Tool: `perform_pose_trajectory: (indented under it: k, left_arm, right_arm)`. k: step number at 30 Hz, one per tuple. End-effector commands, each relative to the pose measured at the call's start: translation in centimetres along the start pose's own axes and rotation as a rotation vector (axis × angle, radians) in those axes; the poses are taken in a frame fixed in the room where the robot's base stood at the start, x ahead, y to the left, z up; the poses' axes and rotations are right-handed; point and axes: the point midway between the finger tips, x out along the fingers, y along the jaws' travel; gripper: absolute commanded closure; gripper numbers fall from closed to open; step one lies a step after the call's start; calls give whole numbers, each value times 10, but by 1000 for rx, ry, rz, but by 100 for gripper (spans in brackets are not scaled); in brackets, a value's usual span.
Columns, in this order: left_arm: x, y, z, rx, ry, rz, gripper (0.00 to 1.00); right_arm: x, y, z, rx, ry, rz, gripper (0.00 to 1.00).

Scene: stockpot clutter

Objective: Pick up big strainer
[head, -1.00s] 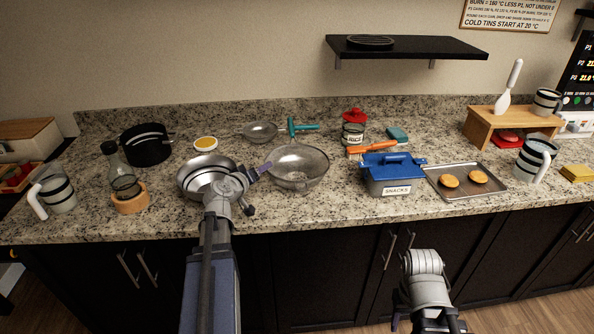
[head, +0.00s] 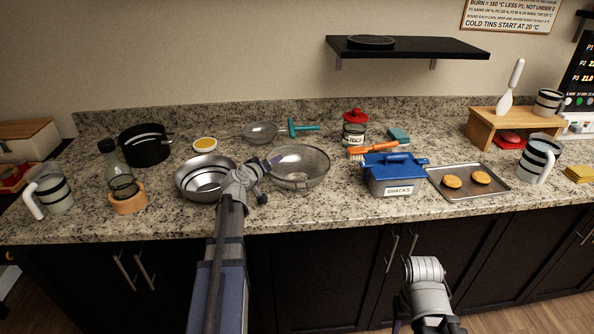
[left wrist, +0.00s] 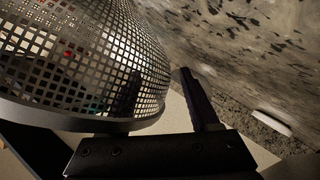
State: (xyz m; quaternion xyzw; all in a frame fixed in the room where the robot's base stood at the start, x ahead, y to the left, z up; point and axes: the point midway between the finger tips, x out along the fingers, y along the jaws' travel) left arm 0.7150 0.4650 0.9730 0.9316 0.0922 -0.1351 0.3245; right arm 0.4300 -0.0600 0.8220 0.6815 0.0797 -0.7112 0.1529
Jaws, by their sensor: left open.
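The big strainer (head: 312,158), a grey mesh bowl, stands open side up on the counter, right of a steel bowl. My left gripper (head: 271,166) is open at the strainer's left rim. In the left wrist view the strainer's mesh wall (left wrist: 90,60) and dark rim fill the upper left, close to the jaws. One dark finger (left wrist: 200,100) stands beside the mesh with a small gap; the other finger is not clear there. I cannot tell whether the rim lies between the fingers.
The steel bowl (head: 196,180) sits just left, partly behind my left arm. Behind are a small strainer (head: 260,133), an orange brush (head: 372,148) and a rice jar (head: 354,133).

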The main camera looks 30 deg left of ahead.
Motion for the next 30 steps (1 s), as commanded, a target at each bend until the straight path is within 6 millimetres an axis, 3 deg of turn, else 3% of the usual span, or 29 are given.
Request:
perform_pose_trajectory:
  k: [2,18,30]
  left_arm:
    - [-1,0,0,0,0,0,41]
    - [-1,0,0,0,0,0,100]
    - [-1,0,0,-1,0,0,100]
  right_arm:
    - [0,0,0,0,0,0,50]
    - [0,0,0,0,0,0,50]
    - [0,0,0,0,0,0,50]
